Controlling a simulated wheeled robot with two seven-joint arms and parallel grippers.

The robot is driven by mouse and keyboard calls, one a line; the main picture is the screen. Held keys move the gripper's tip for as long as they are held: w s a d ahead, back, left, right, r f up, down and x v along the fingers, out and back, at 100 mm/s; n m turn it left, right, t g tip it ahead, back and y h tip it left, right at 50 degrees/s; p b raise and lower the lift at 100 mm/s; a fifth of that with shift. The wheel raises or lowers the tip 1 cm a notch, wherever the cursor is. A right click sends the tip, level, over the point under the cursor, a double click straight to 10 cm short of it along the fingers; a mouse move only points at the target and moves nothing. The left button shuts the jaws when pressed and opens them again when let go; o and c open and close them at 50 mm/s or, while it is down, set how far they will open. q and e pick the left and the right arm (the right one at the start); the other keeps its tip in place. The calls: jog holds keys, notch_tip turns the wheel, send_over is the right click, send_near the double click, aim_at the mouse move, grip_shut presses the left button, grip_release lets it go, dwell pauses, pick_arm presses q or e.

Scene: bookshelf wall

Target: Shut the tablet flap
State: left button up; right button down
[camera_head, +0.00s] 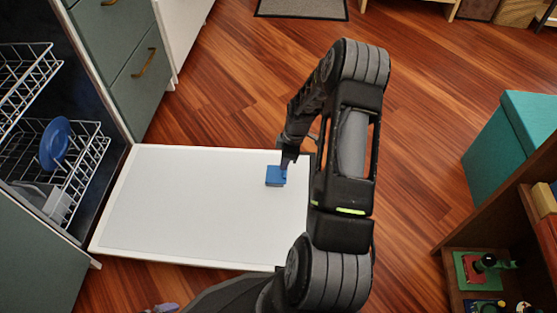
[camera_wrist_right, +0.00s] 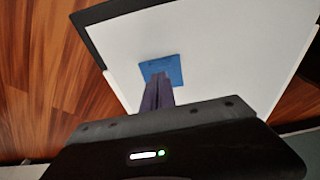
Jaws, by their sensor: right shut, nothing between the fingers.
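The dishwasher door (camera_head: 190,205) is folded down flat, its white inner face up. The small blue tablet flap (camera_head: 275,180) is on that face near its right edge. My right gripper (camera_head: 286,163) is shut and empty, its fingertips at the flap. In the right wrist view the fingers (camera_wrist_right: 158,90) reach over the blue flap (camera_wrist_right: 163,66) and hide part of it. I cannot tell whether they touch it, or how far the flap stands open. A small purple-grey tip (camera_head: 162,308) at the bottom edge looks like my left gripper, mostly out of view.
The dishwasher racks (camera_head: 85,150) hold a blue plate (camera_head: 55,143) at the left. Green drawers (camera_head: 135,60) stand behind the door. A teal box (camera_head: 510,140) and a wooden shelf (camera_head: 455,238) are at the right. The wooden floor between is clear.

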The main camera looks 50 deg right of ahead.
jog(key=shift+s+d+f, duration=0.35)
jog(key=shift+s+f, duration=0.1)
jog(key=shift+f, duration=0.1)
jog(key=shift+s+d+f+t+y+b, duration=0.25)
jog(key=shift+s+f+t+y+b, duration=0.1)
jog(key=shift+f+t+y+b, duration=0.25)
jog(key=shift+s+d+f+t+y+b, duration=0.15)
jog(key=shift+s+f+t+y+b, duration=0.05)
jog(key=shift+f+t+y+b, duration=0.55)
jog(key=shift+s+d+f+t+y+b, duration=0.2)
jog(key=shift+f+t+y+b, duration=0.45)
jog(key=shift+t, duration=0.3)
jog(key=shift+w+a+f, duration=0.1)
jog(key=shift+a, duration=0.05)
